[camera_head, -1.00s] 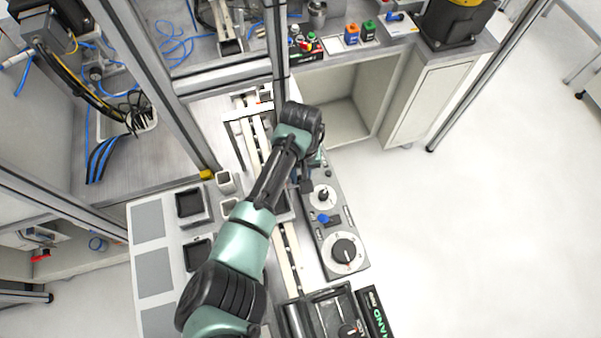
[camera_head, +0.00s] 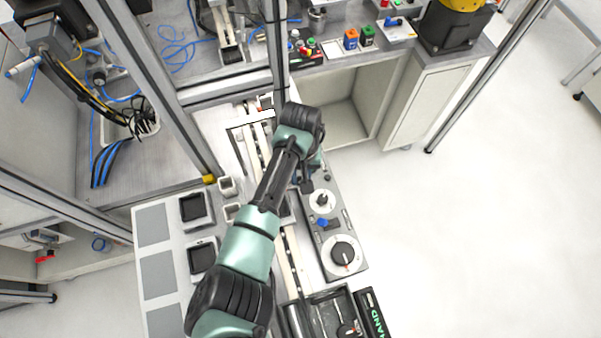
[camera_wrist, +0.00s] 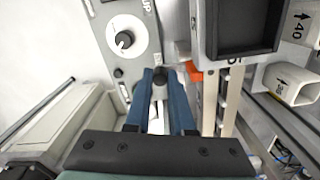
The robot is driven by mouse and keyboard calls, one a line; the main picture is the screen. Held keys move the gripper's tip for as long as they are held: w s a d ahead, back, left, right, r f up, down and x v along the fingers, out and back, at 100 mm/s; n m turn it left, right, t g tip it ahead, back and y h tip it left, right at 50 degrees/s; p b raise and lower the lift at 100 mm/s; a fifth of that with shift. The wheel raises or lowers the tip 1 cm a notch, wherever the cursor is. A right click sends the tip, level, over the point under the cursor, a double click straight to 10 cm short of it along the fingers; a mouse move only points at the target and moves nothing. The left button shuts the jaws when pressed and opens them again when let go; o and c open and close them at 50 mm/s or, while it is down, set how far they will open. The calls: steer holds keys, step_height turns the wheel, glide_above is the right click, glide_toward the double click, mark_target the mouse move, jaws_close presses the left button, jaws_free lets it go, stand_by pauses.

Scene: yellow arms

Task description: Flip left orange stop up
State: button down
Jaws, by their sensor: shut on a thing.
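The orange stop (camera_wrist: 194,71) shows in the wrist view as a small orange piece at the edge of the pale rail, just right of my right fingertip. My gripper (camera_wrist: 160,76) has two blue fingers close together beside the control panel's edge. They are shut on a small dark piece (camera_wrist: 158,75) between the tips. I cannot tell whether it belongs to the orange stop. In the head view my wrist hides the gripper and the stop.
A grey control panel (camera_head: 334,234) with dials lies beside the rail (camera_head: 291,255). In the wrist view a dial (camera_wrist: 124,40) is left of the fingers, and a black tray (camera_wrist: 245,25) and white square cup (camera_wrist: 288,82) are right. Open floor lies at right.

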mark_target(300, 179)
steer(key=shift+w+r, duration=0.15)
steer(key=shift+r, duration=0.05)
steer(key=c, duration=0.8)
jaws_free()
steer(key=shift+o, duration=0.2)
steer(key=shift+r, duration=0.1)
step_height(300, 179, up, 13)
steer(key=b, duration=0.2)
